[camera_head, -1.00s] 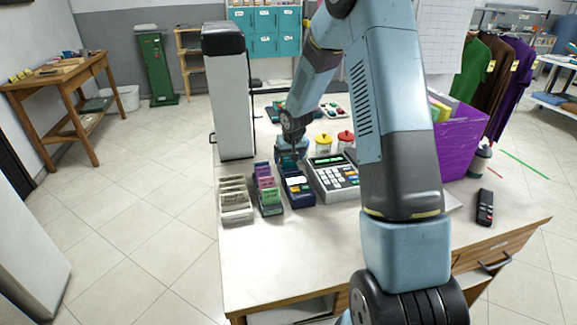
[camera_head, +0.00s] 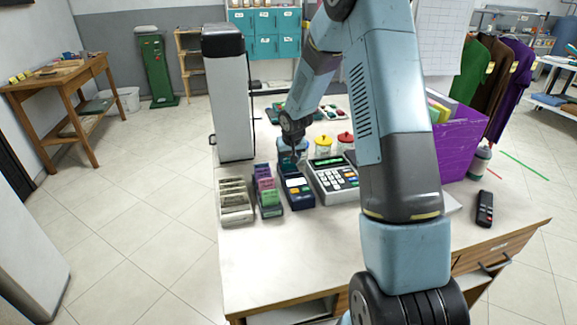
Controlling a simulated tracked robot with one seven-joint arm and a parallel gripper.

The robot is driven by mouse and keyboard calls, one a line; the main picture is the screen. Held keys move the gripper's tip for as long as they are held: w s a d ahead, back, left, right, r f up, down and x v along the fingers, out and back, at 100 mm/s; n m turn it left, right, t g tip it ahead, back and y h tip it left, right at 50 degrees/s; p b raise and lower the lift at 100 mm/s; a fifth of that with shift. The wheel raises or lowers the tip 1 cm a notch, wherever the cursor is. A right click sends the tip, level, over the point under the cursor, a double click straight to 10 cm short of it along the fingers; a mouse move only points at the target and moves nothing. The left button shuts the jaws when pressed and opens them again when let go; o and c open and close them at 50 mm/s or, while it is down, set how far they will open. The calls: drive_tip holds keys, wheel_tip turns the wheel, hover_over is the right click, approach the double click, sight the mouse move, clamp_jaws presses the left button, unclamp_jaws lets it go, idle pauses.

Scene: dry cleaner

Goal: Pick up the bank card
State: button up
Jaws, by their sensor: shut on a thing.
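My gripper (camera_head: 293,161) is at the back end of a dark blue card terminal (camera_head: 298,194) on the counter. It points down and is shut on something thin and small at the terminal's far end. I take this to be the bank card, but the jaws and the terminal hide it and I cannot make out its outline. The terminal has a white patch and a few coloured keys on its front.
On the counter (camera_head: 290,262), a cash register (camera_head: 335,180) stands right of the terminal. Holders of pink and green tags (camera_head: 268,192) and pale slips (camera_head: 235,200) stand left. The front counter is clear.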

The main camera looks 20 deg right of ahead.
drive_tip(key=shift+r, duration=0.55)
wheel_tip(320, 180, up, 2)
drive_tip(key=shift+s+r, duration=0.15)
drive_tip(key=shift+r, duration=0.1)
drive_tip(key=s+r, duration=0.9)
drive_tip(key=s, duration=0.4)
drive_tip(key=shift+s+a+r, duration=0.25)
drive_tip(key=shift+s+a, duration=0.15)
drive_tip(key=shift+a, duration=0.05)
drive_tip(key=shift+w, duration=0.1)
drive_tip(key=w, duration=0.8)
wheel_tip(320, 180, down, 9)
drive_tip(key=shift+w+d+f, duration=0.15)
drive_tip(key=shift+w+d, duration=0.05)
drive_tip(key=shift+d, duration=0.2)
drive_tip(key=shift+f, duration=1.25)
idle(1.0)
